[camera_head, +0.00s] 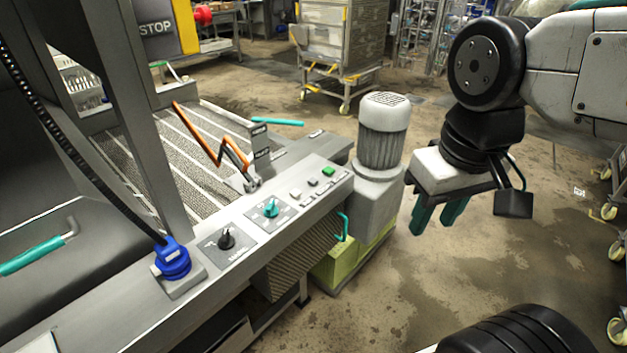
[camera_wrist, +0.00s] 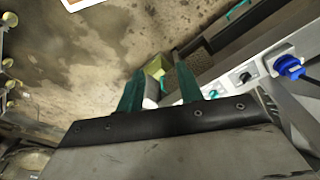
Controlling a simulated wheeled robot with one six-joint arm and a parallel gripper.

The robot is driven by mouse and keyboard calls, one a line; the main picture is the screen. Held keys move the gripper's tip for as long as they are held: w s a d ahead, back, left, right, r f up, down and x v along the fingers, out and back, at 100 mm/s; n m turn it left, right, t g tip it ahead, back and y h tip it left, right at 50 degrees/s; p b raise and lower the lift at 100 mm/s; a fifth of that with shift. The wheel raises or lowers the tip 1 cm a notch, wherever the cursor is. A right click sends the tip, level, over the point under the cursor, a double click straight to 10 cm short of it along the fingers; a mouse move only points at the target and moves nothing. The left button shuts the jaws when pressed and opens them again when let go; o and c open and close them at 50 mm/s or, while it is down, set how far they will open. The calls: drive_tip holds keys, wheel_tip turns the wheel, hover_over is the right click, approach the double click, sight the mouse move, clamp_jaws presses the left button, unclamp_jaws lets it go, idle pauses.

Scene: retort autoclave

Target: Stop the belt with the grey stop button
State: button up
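The control panel (camera_head: 285,203) runs along the near side of the belt (camera_head: 190,165) in the head view. A teal knob (camera_head: 270,208) and a black knob (camera_head: 227,238) sit nearer. My gripper (camera_head: 432,229) hangs right of the panel, beyond the grey motor, with teal fingers pointing down. In the wrist view my gripper (camera_wrist: 158,66) has its fingers apart and empty. The small buttons cannot be made out in that view.
A grey motor (camera_head: 383,130) on a yellow-green base stands between the panel and my gripper. A blue plug (camera_head: 172,262) with a black cable and an orange lever (camera_head: 215,150) rise near the panel. Open floor (camera_head: 400,290) lies at the right.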

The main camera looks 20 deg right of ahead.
idle(0.3)
clamp_jaws()
idle(1.6)
